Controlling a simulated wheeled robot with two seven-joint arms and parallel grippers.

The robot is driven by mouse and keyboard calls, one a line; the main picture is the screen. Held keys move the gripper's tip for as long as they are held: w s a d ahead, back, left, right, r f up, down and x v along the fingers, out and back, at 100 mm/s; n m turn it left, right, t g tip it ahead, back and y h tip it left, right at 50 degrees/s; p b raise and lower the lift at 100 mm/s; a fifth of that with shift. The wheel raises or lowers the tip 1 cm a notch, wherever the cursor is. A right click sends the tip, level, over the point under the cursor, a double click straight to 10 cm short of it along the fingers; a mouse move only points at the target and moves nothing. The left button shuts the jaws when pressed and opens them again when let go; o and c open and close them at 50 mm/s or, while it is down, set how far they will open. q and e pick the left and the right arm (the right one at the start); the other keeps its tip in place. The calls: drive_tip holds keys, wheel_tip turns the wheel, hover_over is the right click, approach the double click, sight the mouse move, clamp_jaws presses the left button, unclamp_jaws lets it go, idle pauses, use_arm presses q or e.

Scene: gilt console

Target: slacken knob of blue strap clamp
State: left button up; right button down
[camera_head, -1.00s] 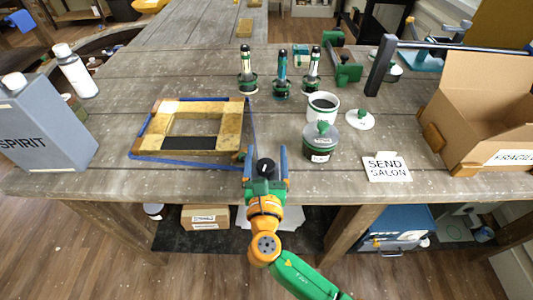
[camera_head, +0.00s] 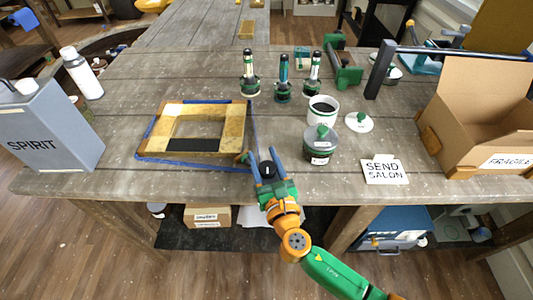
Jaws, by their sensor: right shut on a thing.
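The blue strap (camera_head: 157,161) runs around a gilt rectangular frame (camera_head: 232,131) that lies flat on the bench. The strap comes together at the frame's near right corner, where a small green and brass clamp part (camera_head: 243,157) shows. A round black knob (camera_head: 267,168) is just right of that corner. My right gripper (camera_head: 267,165) comes in from below, with its blue fingers shut on the knob, one on each side. The fingers partly hide the clamp body. My left gripper is not in view.
A "SEND SALON" card (camera_head: 384,171) and an open carton (camera_head: 482,110) are further right. A grey SPIRIT can (camera_head: 45,130) stands left.

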drive_tip(key=n+g+y, duration=0.1)
drive_tip(key=n+y, duration=0.1)
drive_tip(key=shift+a+y, duration=0.15)
drive_tip(key=shift+y, duration=0.15)
drive_tip(key=n+y, duration=0.1)
drive_tip(key=g+y+b, duration=0.1)
drive_tip(key=n+g+y+b, duration=0.1)
drive_tip(key=shift+s+a+f+n+y, duration=0.2)
drive_tip(key=shift+s+a+n+y, duration=0.1)
drive_tip(key=shift+y, duration=0.1)
drive_tip(key=n+g+y+b, duration=0.1)
drive_tip(key=n+g+b, duration=0.1)
drive_tip(key=b, duration=0.1)
drive_tip(key=n+g+y+b, duration=0.2)
drive_tip(key=g+b, duration=0.1)
drive_tip(key=s+a+n+g+y+b, duration=0.1)
drive_tip(key=n+g+y+b, duration=0.1)
drive_tip(key=g+b, duration=0.1)
drive_tip(key=shift+s+f+b, duration=0.1)
drive_tip(key=shift+f+b, duration=0.05)
drive_tip(key=shift+b, duration=0.45)
drive_tip(key=shift+s+r+n+g+y+b, duration=0.2)
drive_tip(key=shift+n+g+y+b, duration=0.25)
drive_tip(key=shift+g+b, duration=0.45)
drive_tip(key=shift+r+n, duration=0.1)
drive_tip(key=shift+n, duration=0.15)
